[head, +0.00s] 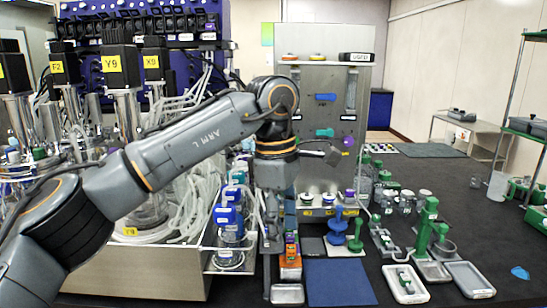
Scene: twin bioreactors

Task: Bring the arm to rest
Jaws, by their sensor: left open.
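My left arm (190,137) reaches in from the left, labelled "ARM L", with its elbow low at the left edge. Its wrist is bent down in front of the steel cabinet. My left gripper (272,232) hangs below the wrist, pointing down, open, with nothing seen between its fingers. It is small and partly lost against the clutter behind it. Blue-capped bottles (230,215) stand just left of it, and an orange box (290,262) is just right of its tips. My right gripper is not in view.
Bioreactors with motors and tubing (125,85) crowd the left, behind my arm. A steel cabinet (310,100) stands behind the wrist. A dark blue mat (338,282) lies bare at the front. Green stands (425,225) and trays (470,279) fill the right of the dark bench.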

